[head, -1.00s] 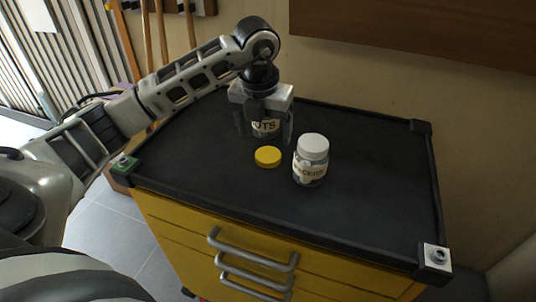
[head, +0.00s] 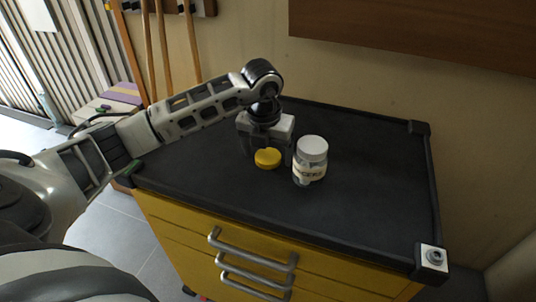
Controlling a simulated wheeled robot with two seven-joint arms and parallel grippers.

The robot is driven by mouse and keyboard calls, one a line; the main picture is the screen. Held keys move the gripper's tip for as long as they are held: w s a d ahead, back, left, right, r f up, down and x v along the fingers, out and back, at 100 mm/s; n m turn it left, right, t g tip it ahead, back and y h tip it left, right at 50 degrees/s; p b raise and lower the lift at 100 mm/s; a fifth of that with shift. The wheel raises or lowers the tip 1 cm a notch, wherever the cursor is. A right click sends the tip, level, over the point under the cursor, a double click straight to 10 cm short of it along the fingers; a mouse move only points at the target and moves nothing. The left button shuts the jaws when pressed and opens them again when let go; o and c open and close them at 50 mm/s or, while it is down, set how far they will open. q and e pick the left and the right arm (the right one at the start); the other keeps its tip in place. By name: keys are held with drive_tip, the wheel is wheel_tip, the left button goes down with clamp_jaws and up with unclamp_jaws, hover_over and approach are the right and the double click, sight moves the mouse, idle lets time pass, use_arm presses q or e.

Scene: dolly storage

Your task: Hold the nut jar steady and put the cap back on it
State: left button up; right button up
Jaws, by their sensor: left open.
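My left gripper (head: 266,148) points down over the dark cabinet top, its jaws open. The nut jar, whose label showed between the fingers earlier, is now hidden by the gripper's body, so I cannot tell whether the fingers touch it. My right gripper is not in view.
A clear jar with a white lid (head: 312,147) stands upright close to the right of the yellow cap. The cabinet top (head: 375,185) has a raised rim and is clear to the right. A wall stands behind it.

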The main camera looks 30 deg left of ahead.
use_arm(q)
drive_tip(key=c, duration=1)
drive_tip(key=shift+c, duration=0.2)
drive_tip(key=shift+r, duration=0.1)
drive_tip(key=shift+r, duration=0.2)
wheel_tip(320, 180, up, 2)
drive_tip(key=shift+w+r+b, duration=0.1)
drive_tip(key=shift+r+b, duration=0.05)
drive_tip(key=shift+b, duration=0.4)
drive_tip(key=s+d+r, duration=0.5)
drive_tip(key=s+r, duration=0.5)
drive_tip(key=s, duration=0.3)
drive_tip(key=shift+s, duration=0.15)
